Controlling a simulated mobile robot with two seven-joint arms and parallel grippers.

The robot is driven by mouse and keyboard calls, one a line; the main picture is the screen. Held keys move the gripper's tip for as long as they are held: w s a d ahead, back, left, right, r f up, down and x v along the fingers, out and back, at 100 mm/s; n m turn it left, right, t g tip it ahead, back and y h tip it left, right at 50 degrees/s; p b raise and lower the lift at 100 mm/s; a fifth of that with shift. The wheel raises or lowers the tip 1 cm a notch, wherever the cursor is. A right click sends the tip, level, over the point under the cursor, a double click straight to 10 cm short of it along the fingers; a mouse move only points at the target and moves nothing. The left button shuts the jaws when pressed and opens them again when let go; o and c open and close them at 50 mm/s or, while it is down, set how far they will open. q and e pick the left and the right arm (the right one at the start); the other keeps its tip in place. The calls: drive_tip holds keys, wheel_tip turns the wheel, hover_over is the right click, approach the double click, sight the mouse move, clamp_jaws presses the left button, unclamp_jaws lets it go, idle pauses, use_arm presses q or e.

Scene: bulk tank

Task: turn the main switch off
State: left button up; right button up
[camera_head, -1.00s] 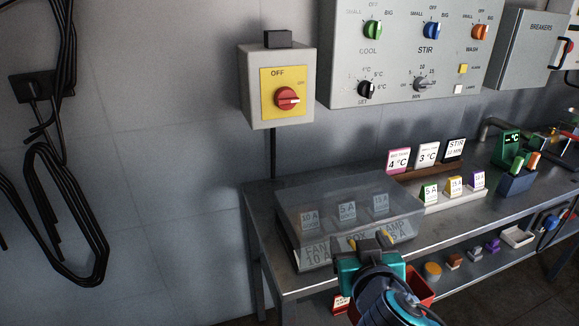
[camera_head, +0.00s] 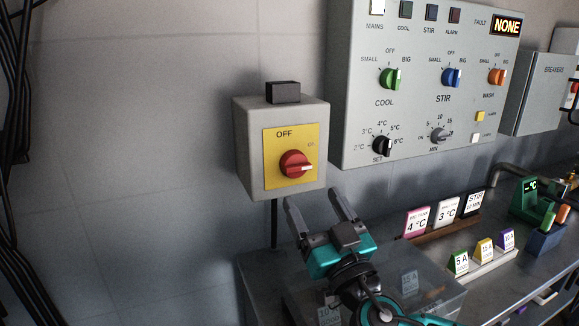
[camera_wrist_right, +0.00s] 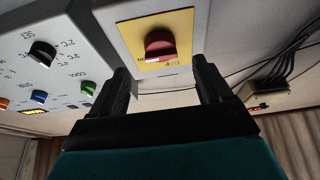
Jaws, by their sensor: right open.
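The main switch is a grey wall box (camera_head: 250,150) with a yellow plate (camera_head: 275,175) and a red rotary knob (camera_head: 294,164). The knob's pale mark points right, toward the ON lettering, with OFF at the plate's upper left. In the right wrist view the red knob (camera_wrist_right: 160,42) is ahead of the fingers, near the top middle. My right gripper (camera_head: 315,202) is open and empty, just below the box and apart from the knob. Its two fingers also show in the wrist view (camera_wrist_right: 162,85), spread wide. My left gripper is not in view.
A control panel (camera_head: 420,125) with several knobs hangs right of the switch. A breaker box (camera_head: 532,95) is further right. Below, a metal bench (camera_head: 262,268) carries a clear-lidded case (camera_head: 435,290) and labelled cards (camera_head: 417,222). Dark cables hang at the left. The wall left of the box is clear.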

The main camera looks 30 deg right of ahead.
sight(297, 170)
drive_tip(key=p+x, duration=0.1)
drive_tip(key=x, duration=0.4)
drive_tip(key=shift+w+r+p, duration=0.15)
drive_tip(key=shift+r+p, duration=0.15)
drive_tip(key=shift+p, duration=0.05)
drive_tip(key=shift+w+d+r, duration=0.1)
drive_tip(key=shift+w+r, duration=0.1)
drive_tip(key=shift+w, duration=0.4)
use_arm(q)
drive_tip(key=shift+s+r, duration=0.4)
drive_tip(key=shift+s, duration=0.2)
use_arm(e)
drive_tip(key=shift+w, duration=0.25)
drive_tip(key=shift+c, duration=0.4)
drive_tip(key=c, duration=0.9)
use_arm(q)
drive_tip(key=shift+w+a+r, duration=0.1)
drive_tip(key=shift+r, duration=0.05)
use_arm(e)
drive_tip(key=shift+c, duration=0.2)
